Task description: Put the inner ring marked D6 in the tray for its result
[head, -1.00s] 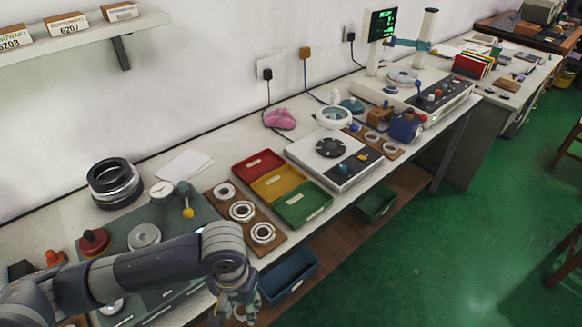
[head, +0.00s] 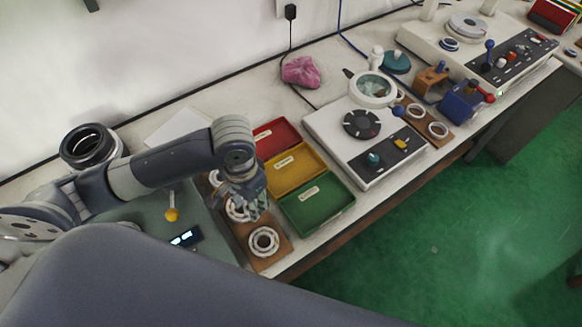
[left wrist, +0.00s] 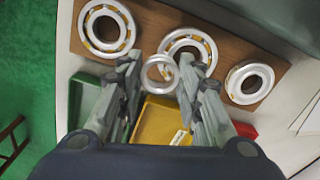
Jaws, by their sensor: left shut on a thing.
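My left gripper (head: 243,205) is over the middle of the brown wooden board (head: 279,254). In the left wrist view its fingers (left wrist: 159,72) are shut on a small pale metal ring (left wrist: 160,80). No D6 mark is readable on it. Beyond the held ring, the board (left wrist: 215,40) bears larger bearing rings, one at the left (left wrist: 107,28), one in the middle (left wrist: 190,42) and one at the right (left wrist: 249,83). The red tray (head: 276,130), yellow tray (head: 294,168) and green tray (head: 318,202) stand beside the board. Their labels are unreadable. My right gripper is not visible.
A white instrument with a dark dial (head: 362,124) stands right of the trays. A magnifier (head: 373,89) stands behind it. A pink cloth (head: 300,71) lies near the wall. Black rings (head: 90,146) are stacked at the left. The green floor lies beyond the bench's front edge.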

